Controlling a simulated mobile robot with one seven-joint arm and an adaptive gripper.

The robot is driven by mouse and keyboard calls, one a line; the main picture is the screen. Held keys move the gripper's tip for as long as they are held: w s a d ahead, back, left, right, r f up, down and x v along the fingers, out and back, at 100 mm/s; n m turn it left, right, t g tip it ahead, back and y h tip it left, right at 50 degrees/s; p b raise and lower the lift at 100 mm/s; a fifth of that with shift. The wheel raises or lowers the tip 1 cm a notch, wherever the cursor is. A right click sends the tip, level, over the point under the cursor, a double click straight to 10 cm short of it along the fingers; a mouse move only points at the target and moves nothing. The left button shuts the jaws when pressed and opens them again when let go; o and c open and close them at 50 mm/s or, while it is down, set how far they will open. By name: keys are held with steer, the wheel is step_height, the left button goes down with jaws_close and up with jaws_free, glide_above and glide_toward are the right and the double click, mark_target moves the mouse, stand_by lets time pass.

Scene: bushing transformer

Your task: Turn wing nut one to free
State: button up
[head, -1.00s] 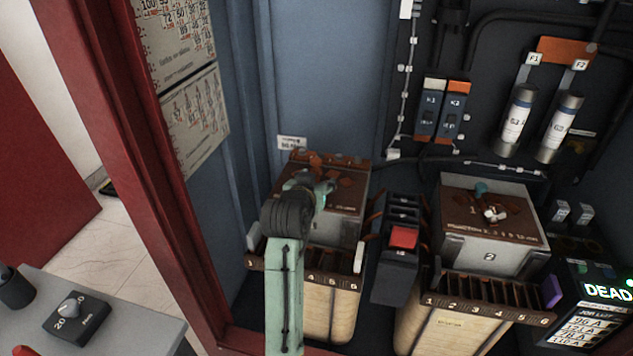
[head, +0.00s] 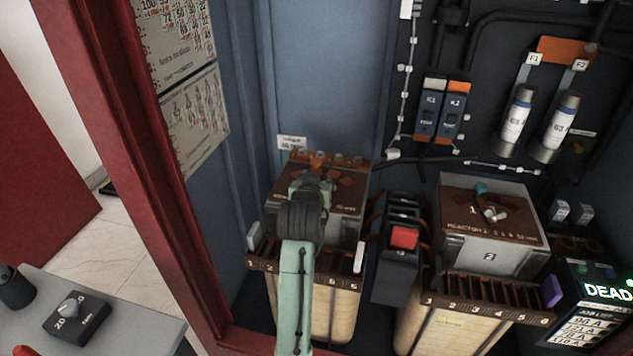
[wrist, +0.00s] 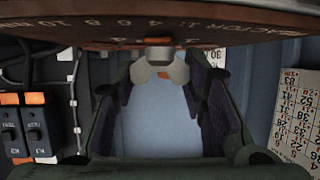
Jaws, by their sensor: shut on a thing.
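The left reactor unit has a brown top plate (head: 346,190) with printed text. My gripper (head: 310,184) is over this plate, and my arm hides the plate's middle in the head view. In the wrist view the plate (wrist: 160,26) crosses the top. My gripper (wrist: 160,76) has its two dark fingers on either side of a pale grey winged piece, which looks like wing nut one (wrist: 145,74), just under the plate's edge. The gripper is shut on it. The exact finger contact is hard to see, and the nut is hidden in the head view.
The red cabinet frame (head: 180,200) is to the left.

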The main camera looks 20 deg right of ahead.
steer(key=n+t+y, duration=0.1)
steer(key=n+y, duration=0.1)
steer(key=shift+d+y, duration=0.15)
steer(key=shift+y, duration=0.15)
steer(key=n+y, duration=0.5)
steer(key=n+y+b, duration=0.1)
steer(key=n+y, duration=0.2)
steer(key=y, duration=0.1)
steer(key=shift+g, duration=0.4)
steer(key=shift+n+g+y+b, duration=0.8)
steer(key=shift+n+g+y, duration=0.2)
steer(key=shift+n+y, duration=0.7)
steer(key=o, duration=1.2)
